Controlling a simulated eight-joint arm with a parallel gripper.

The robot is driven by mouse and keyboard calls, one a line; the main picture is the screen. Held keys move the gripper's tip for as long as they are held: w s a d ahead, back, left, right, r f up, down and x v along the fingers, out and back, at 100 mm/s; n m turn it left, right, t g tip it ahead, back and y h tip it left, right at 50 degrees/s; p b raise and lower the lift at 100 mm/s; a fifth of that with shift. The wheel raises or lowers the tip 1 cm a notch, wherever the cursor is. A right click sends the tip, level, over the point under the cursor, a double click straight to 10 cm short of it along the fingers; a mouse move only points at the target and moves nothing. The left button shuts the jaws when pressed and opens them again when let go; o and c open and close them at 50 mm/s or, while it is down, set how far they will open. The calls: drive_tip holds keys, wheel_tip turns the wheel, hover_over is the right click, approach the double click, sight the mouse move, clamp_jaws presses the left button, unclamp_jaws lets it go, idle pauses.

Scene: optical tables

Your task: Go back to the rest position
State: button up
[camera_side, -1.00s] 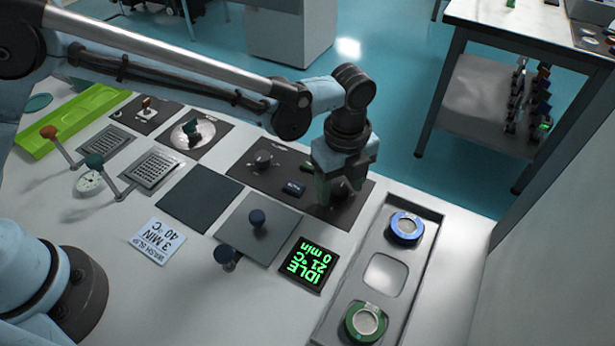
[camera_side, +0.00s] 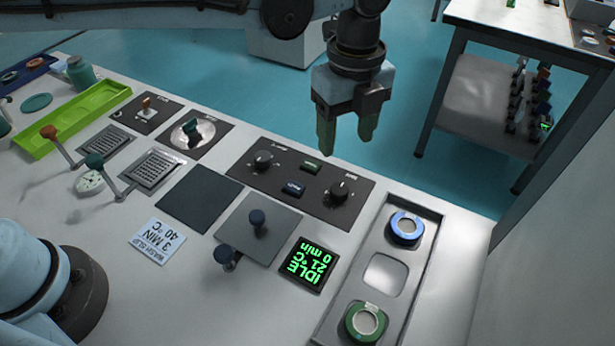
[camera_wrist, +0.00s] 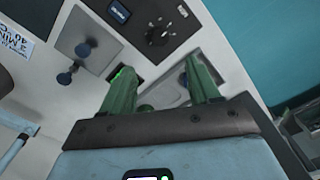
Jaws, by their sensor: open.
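My gripper (camera_side: 345,137) hangs above the far edge of the bench in the side view, its green fingers pointing down. It is open and empty, and touches nothing. In the wrist view its two fingers (camera_wrist: 160,95) stand apart with the bench below. Below it in the side view lies the dark control panel (camera_side: 325,202) with two black knobs, a green button and a blue button. The right knob (camera_side: 342,190) is in plain view, clear of the gripper.
A grey tray (camera_side: 378,302) holds a blue-rimmed round piece (camera_side: 406,228) and a green-rimmed one (camera_side: 366,322), with an empty recess between. A display (camera_side: 309,264) reads IDLE, 21 °C, 0 min. Levers (camera_side: 105,178), a card (camera_side: 158,241) and a green tray (camera_side: 85,115) stand left.

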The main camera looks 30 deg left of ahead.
drive_tip(key=s+a+r+n+t+h, duration=0.1)
drive_tip(key=a+r+n+t, duration=0.1)
drive_tip(key=a+n, duration=0.5)
drive_tip(key=s+a+r+n+t, duration=0.1)
drive_tip(key=a+r+n, duration=0.3)
drive_tip(key=a, duration=0.5)
drive_tip(key=s+a+f+n+t+y, duration=0.1)
drive_tip(key=s+a+f+n+t, duration=0.3)
drive_tip(key=s+a+n, duration=0.4)
drive_tip(key=a+f+n, duration=0.1)
drive_tip(key=a+n, duration=0.3)
drive_tip(key=n, duration=0.1)
drive_tip(key=shift+s+f+n, duration=0.15)
drive_tip(key=shift+s+n, duration=0.25)
